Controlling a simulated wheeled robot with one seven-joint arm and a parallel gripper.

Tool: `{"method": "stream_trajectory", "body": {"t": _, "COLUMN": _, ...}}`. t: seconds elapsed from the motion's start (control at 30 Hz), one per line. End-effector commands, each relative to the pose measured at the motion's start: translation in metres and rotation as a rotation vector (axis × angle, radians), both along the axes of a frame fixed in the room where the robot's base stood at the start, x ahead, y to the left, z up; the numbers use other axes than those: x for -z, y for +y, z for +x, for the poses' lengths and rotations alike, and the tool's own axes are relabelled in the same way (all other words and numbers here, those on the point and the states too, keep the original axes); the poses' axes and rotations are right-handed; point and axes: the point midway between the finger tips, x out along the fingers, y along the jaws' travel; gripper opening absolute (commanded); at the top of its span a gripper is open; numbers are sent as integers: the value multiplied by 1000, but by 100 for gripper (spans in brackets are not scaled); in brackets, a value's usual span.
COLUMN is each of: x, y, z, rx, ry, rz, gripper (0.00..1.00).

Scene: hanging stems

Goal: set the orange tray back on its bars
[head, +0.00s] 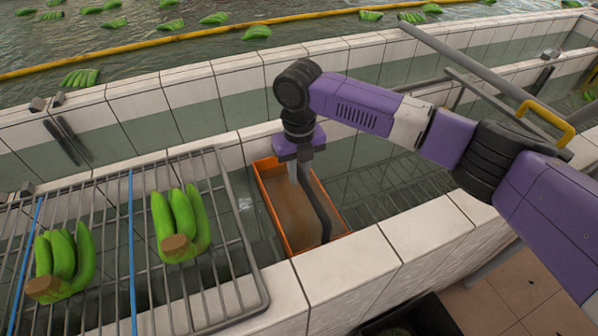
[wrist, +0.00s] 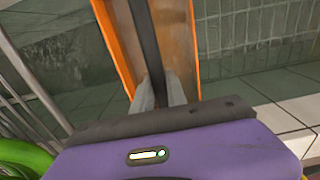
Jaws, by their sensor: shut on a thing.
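The orange tray (head: 262,192) is in the tiled channel, right of the wire rack, with a brown inside and a dark handle (head: 318,205) running along it. My gripper (head: 294,176) reaches down over the tray's far part and is shut on the handle. In the wrist view the handle (wrist: 146,40) passes between the two grey fingertips (wrist: 160,92), with the tray's orange wall (wrist: 118,45) behind. Thin bars (head: 385,185) show in the channel right of the tray. The tray's underside is hidden, so I cannot tell whether it touches any bars.
A wire rack (head: 222,262) on the left holds two green banana bunches (head: 180,222) (head: 63,262). White tiled walls (head: 375,262) edge the channel in front and behind. Grey rails (head: 480,62) with a yellow handle (head: 548,122) stand at the right. Bananas float in water behind.

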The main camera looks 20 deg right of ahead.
Motion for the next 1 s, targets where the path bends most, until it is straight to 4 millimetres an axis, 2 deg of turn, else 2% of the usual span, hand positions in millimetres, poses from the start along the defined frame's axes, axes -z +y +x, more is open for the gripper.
{"method": "stream_trajectory", "body": {"t": 0.8, "x": 7, "y": 0, "z": 0, "rx": 0, "ry": 0, "rz": 1, "gripper": 0}}
{"method": "stream_trajectory", "body": {"t": 0.83, "x": 7, "y": 0, "z": 0, "rx": 0, "ry": -1, "rz": 1, "gripper": 24}}
{"method": "stream_trajectory", "body": {"t": 0.93, "x": 7, "y": 0, "z": 0, "rx": 0, "ry": 0, "rz": 1, "gripper": 43}}
{"method": "stream_trajectory", "body": {"t": 1.0, "x": 7, "y": 0, "z": 0, "rx": 0, "ry": 0, "rz": 0, "gripper": 43}}
